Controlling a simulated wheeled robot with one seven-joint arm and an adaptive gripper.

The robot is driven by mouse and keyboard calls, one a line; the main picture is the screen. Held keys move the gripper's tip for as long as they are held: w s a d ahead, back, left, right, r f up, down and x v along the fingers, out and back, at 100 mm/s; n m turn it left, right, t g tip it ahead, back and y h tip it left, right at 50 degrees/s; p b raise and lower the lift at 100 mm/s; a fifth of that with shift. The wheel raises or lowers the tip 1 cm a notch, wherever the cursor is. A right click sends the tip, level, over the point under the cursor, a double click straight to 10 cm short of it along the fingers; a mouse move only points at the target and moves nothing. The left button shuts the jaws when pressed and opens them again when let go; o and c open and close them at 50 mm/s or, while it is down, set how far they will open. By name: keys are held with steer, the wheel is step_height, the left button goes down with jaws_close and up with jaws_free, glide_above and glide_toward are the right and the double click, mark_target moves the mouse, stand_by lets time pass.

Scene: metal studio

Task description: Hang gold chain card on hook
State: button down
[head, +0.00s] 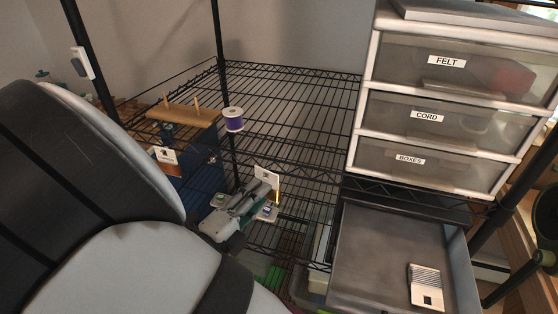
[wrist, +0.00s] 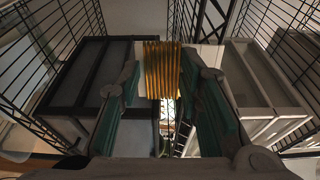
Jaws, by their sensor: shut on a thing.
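My gripper (head: 258,199) is in front of the black wire shelf in the head view, shut on the gold chain card (head: 266,176). The card is pale with a dark mark, and gold strands (head: 277,190) show at its right edge. In the wrist view the gold chains (wrist: 163,68) hang as a striped band between the green-lined fingers of my gripper (wrist: 162,88). Another card (head: 165,155) with a dark mark hangs at the shelf front, left of my gripper. I cannot make out a bare hook clearly.
The wire shelf (head: 290,90) holds a purple spool (head: 233,120) and a wooden peg stand (head: 182,112) above a blue box (head: 198,175). Labelled drawers (head: 440,115) stand at right. Below them a grey tray (head: 385,240) holds a silver chain card (head: 426,286). The middle of the shelf is clear.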

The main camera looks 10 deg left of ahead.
steer(key=c, duration=1.1)
jaws_free()
steer(key=shift+o, duration=0.2)
steer(key=shift+s, duration=0.1)
